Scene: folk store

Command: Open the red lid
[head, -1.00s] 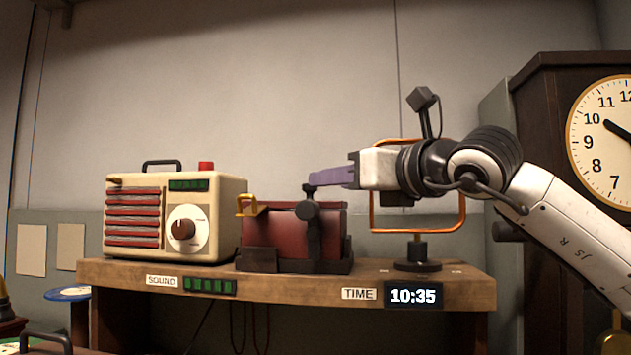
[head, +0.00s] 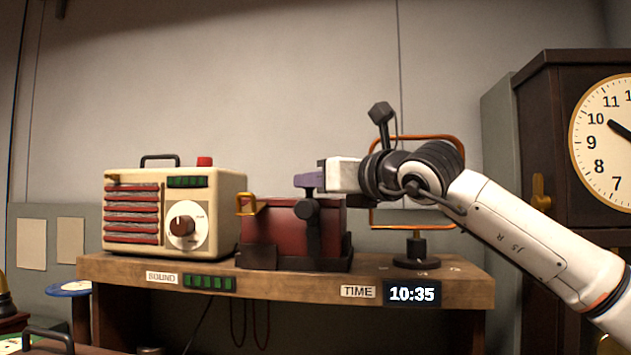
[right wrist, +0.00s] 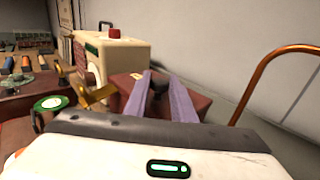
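A dark red box (head: 277,235) with a red lid (head: 275,203) sits on the wooden shelf; the lid looks closed. A black post with a knob (head: 307,210) stands at its front right, and a yellow catch (head: 250,206) at its upper left. My right gripper (head: 307,181) has purple fingers at the lid's right part, just above the knob. My left gripper is out of view.
A cream radio (head: 170,212) stands close left of the box. A copper wire loop on a black stand (head: 416,250) rises behind my right arm. A tall clock cabinet (head: 545,130) is at the right.

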